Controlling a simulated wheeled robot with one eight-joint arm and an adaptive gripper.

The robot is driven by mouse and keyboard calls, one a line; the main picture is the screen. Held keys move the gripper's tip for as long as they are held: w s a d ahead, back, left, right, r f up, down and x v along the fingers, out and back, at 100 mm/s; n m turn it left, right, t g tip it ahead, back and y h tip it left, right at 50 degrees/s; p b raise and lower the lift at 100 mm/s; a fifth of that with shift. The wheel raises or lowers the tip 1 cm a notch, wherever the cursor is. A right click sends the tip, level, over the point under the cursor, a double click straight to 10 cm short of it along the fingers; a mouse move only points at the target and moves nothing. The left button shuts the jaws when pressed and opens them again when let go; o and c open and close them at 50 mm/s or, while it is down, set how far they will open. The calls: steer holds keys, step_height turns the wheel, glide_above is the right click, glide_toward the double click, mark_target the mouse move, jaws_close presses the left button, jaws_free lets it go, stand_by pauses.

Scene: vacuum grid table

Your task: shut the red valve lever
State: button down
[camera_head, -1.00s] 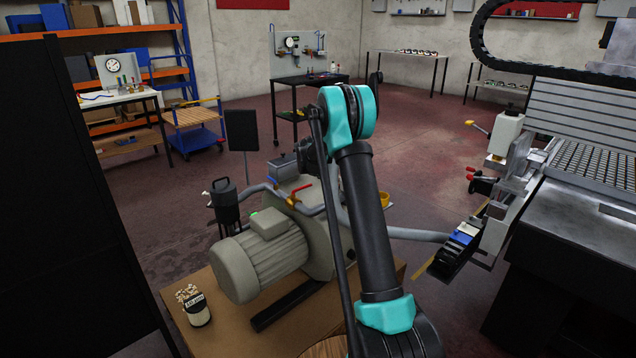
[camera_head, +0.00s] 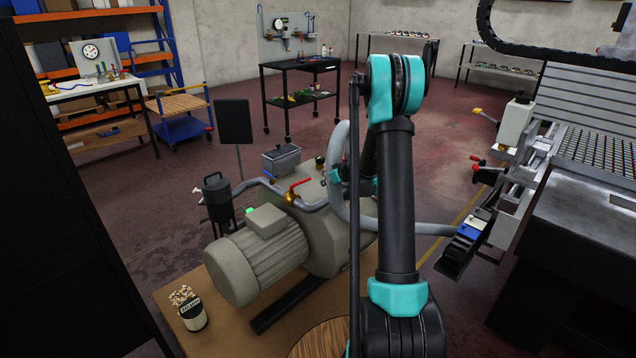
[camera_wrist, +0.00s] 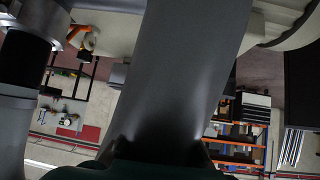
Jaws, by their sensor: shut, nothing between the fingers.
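The red valve lever (camera_head: 300,184) shows in the head view. It sits on a brass valve (camera_head: 290,197) in the grey pipe on top of the pump and slants up to the right. My raised arm stands to the right of the lever, apart from it in the picture. I cannot identify the lever there.
The pump's ribbed motor (camera_head: 260,262) stands on a wooden base, with a labelled pot (camera_head: 192,312) at its left. A grey hose (camera_head: 343,185) loops up beside my arm. A machine with a grid table (camera_head: 600,150) stands at the right, with another red handle (camera_head: 478,160).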

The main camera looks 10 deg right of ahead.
mark_target(306, 181)
steer(key=w+a+f, duration=0.5)
steer(key=w, duration=0.4)
steer(key=shift+w+a+f, duration=0.15)
steer(key=shift+w, duration=0.1)
steer(key=shift+w+a, duration=0.25)
steer(key=shift+w, duration=0.7)
steer(key=shift+r, duration=0.2)
